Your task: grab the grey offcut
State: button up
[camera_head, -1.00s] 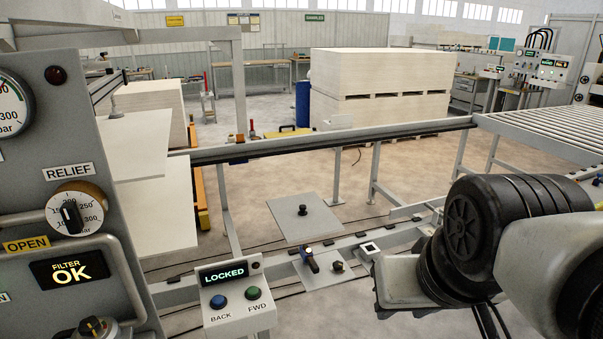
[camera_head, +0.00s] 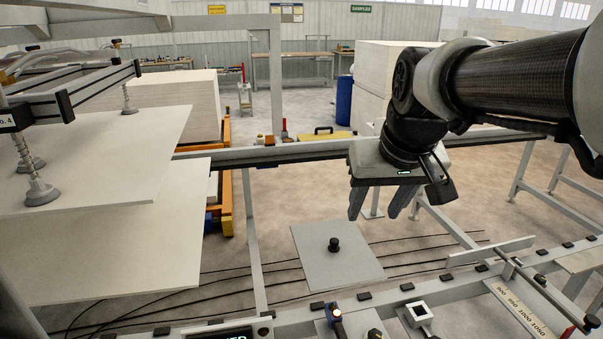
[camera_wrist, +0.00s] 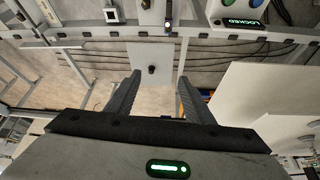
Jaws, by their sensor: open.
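A flat, square grey plate (camera_head: 310,262) with a black knob (camera_head: 334,244) on top is the piece that best fits the grey offcut. It lies low beyond the near rail, in the middle of the head view. My gripper (camera_head: 376,214) is open and empty, above and to the right of the plate in that view, fingers pointing down. In the wrist view the plate (camera_wrist: 162,54) and its knob (camera_wrist: 152,69) show between and just beyond my two fingertips (camera_wrist: 160,78). Nothing touches the plate. What it rests on is hard to tell.
Large pale boards (camera_head: 110,165) hang under suction cups (camera_head: 40,190) on the left. A far rail (camera_head: 290,150) crosses behind. Dark cables run along the floor.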

jog(key=w+f+b, duration=0.2)
jog(key=w+f, duration=0.2)
jog(key=w, duration=0.7)
jog(key=n+b, duration=0.2)
jog(key=b, duration=0.3)
send_over(335, 241)
jog(key=s, duration=0.2)
notch_tip(335, 241, down, 32)
jog(key=shift+g, duration=0.3)
jog(key=shift+x, duration=2.75)
jog(key=shift+s+d, duration=0.1)
jog(key=shift+s, duration=0.05)
jog(key=shift+c, duration=0.2)
grip_shut()
